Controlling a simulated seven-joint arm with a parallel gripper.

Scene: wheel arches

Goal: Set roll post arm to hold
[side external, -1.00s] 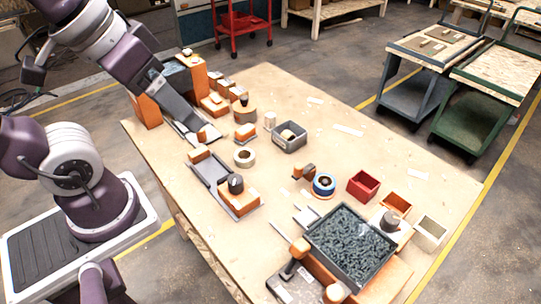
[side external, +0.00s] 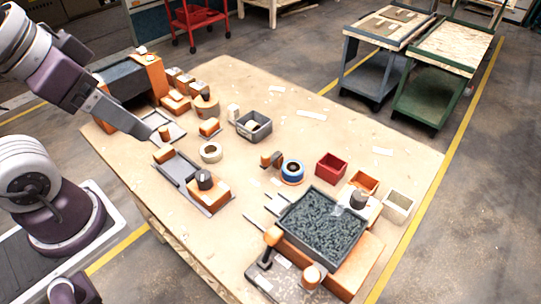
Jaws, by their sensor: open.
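My gripper (side external: 157,137) is small at the end of my grey link, low over the left part of the table. It looks open and holds nothing that I can see. A small orange block (side external: 163,133) shows at its tip; I cannot tell whether they touch. Just in front is a grey slide-like fixture (side external: 180,170) with an orange block (side external: 163,155) at one end and a black knob (side external: 204,179) on an orange base (side external: 209,193) at the other. An orange-sided stand with a dark panel (side external: 128,78) is behind my link. I cannot tell which part is the roll post arm.
A dark tray of grey bits (side external: 322,226) stands at the front right. A red bin (side external: 331,166), blue ring (side external: 292,171), grey bin (side external: 254,126) and pale ring (side external: 211,152) stand mid-table. Carts (side external: 441,65) are beyond. The table's back right is mostly clear.

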